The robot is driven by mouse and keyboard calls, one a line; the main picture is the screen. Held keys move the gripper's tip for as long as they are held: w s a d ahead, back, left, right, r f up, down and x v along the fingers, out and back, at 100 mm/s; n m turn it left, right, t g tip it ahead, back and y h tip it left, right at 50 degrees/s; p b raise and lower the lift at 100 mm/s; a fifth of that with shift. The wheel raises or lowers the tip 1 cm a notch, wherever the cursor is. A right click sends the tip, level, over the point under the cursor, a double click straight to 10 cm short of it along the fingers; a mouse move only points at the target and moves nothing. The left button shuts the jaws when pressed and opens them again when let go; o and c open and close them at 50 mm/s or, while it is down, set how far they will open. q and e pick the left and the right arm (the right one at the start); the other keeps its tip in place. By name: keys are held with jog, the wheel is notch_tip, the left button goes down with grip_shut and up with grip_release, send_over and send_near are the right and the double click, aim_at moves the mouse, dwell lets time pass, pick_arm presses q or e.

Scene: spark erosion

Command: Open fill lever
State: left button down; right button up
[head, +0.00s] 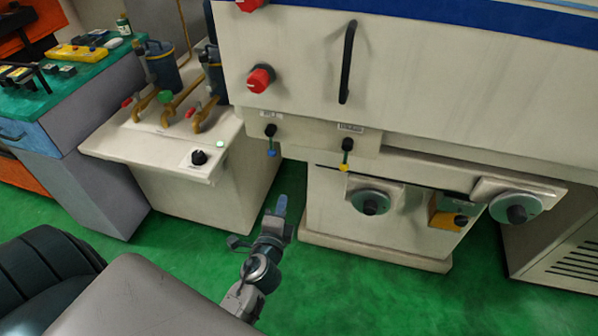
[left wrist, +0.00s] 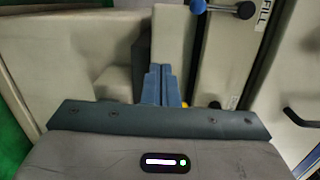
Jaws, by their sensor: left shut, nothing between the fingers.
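The fill lever (head: 271,142) hangs from the underside panel of the machine in the head view, with a dark pivot knob and a blue tip pointing down. In the left wrist view the fill lever (left wrist: 222,8) lies across the top edge, beside a label reading FILL (left wrist: 263,16). My left gripper (head: 281,204) is below the lever in the head view, apart from it. Its blue fingers (left wrist: 161,84) are shut together and empty in the left wrist view. My right gripper is not in view.
A similar lever with a yellow tip (head: 345,160) hangs to the right of the fill lever. Red knobs (head: 260,79) and a black handle (head: 347,62) are on the panel above. A cream cabinet (head: 225,175) stands at left. Green floor is clear around my gripper.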

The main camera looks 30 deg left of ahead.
aim_at(271, 142)
pick_arm(q)
jog(key=r, duration=0.2)
jog(key=r+t, duration=0.1)
jog(key=shift+d+r+m, duration=0.4)
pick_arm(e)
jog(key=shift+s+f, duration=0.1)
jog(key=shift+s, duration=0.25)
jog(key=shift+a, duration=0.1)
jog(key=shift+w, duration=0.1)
